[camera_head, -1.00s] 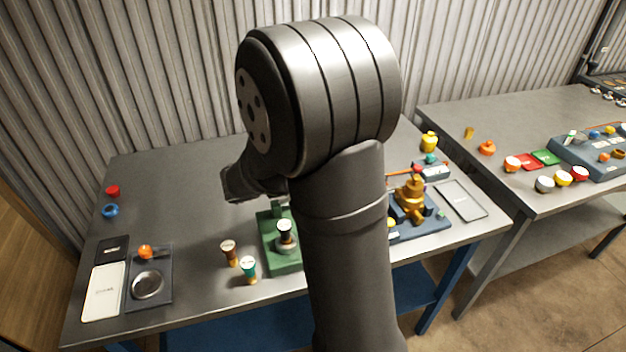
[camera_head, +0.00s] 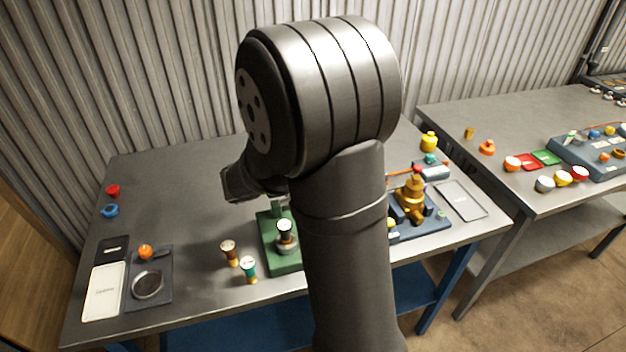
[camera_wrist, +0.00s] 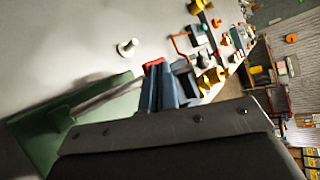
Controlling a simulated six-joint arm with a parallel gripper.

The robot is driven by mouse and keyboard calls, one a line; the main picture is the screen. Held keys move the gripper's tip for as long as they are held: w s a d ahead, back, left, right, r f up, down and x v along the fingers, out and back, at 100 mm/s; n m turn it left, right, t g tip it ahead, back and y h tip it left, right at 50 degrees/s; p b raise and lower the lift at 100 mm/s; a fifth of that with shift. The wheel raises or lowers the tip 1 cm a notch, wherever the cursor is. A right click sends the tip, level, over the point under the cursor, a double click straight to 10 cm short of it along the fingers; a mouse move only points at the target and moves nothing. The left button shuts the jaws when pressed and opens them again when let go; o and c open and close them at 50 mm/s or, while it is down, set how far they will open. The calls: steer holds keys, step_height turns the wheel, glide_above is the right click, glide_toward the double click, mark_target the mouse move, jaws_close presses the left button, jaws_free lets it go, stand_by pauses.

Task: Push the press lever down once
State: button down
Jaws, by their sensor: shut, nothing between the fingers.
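My gripper (camera_wrist: 160,75) shows there as blue-grey fingers, shut and empty beside the bar. A small red part (camera_wrist: 154,63) is at the fingertips; I cannot tell whether they touch it. The head view hides my gripper behind my arm.
Two small stamp-like pieces, brown (camera_head: 230,253) and teal (camera_head: 248,268), stand left of the press. A blue fixture with a brass valve (camera_head: 412,200) stands to the right. A dark tray (camera_head: 150,290) lies far left.

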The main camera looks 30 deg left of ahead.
steer(key=shift+f, duration=0.1)
stand_by(0.3)
steer(key=shift+w+d+f, duration=0.1)
steer(key=shift+d+f, duration=0.05)
steer(key=shift+f, duration=0.2)
steer(key=shift+w+d+f, duration=0.15)
steer(key=shift+f, duration=0.45)
steer(key=shift+w+d+f, duration=0.2)
steer(key=shift+f, duration=0.35)
steer(key=shift+w+d+f, duration=0.15)
steer(key=shift+f, duration=0.45)
stand_by(1.8)
stand_by(0.5)
steer(key=shift+s+a+r, duration=0.2)
steer(key=shift+r, duration=0.55)
steer(key=shift+s+a+r, duration=0.2)
steer(key=shift+a+r, duration=0.05)
steer(key=shift+r, duration=0.45)
steer(key=shift+s+a+r, duration=0.2)
steer(key=shift+r, duration=0.55)
steer(key=shift+r, duration=0.1)
steer(key=shift+s+a+r, duration=0.2)
steer(key=shift+s+r, duration=0.05)
steer(key=shift+r, duration=0.5)
steer(key=shift+s+a+r, duration=0.2)
steer(key=shift+a+r, duration=0.05)
steer(key=shift+r, duration=0.45)
steer(key=shift+s+a+r, duration=0.2)
steer(key=shift+s+r, duration=0.05)
steer(key=shift+r, duration=0.5)
